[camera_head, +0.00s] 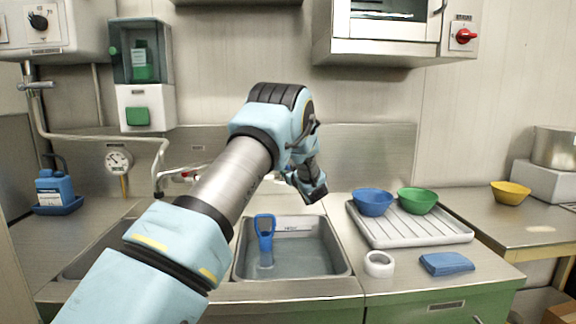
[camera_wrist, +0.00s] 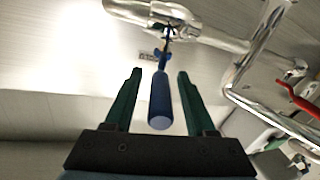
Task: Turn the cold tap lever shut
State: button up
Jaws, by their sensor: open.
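The cold tap lever (camera_wrist: 160,103) is a blue, round-ended handle on a chrome tap body (camera_wrist: 185,22), seen in the wrist view. My gripper (camera_wrist: 159,74) is open, with one green finger on each side of the lever. Gaps show on both sides, and I see no clear contact. In the head view my gripper (camera_head: 310,188) is above the back edge of the sink, and my arm hides the blue lever. A red lever (camera_wrist: 297,103) sits to the right in the wrist view, and it also shows left of my arm in the head view (camera_head: 183,177).
The sink (camera_head: 300,268) holds water and a blue-handled tool (camera_head: 265,235). A ribbed drainer (camera_head: 405,232) bears a blue bowl (camera_head: 373,203) and a green bowl (camera_head: 417,201). A white ring (camera_head: 379,264) and blue cloth (camera_head: 446,264) lie in front. A bent chrome pipe (camera_wrist: 245,65) runs near my gripper.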

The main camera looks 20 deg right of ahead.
jog(key=shift+w, duration=0.35)
jog(key=shift+c, duration=0.4)
grip_shut()
dwell(0.9)
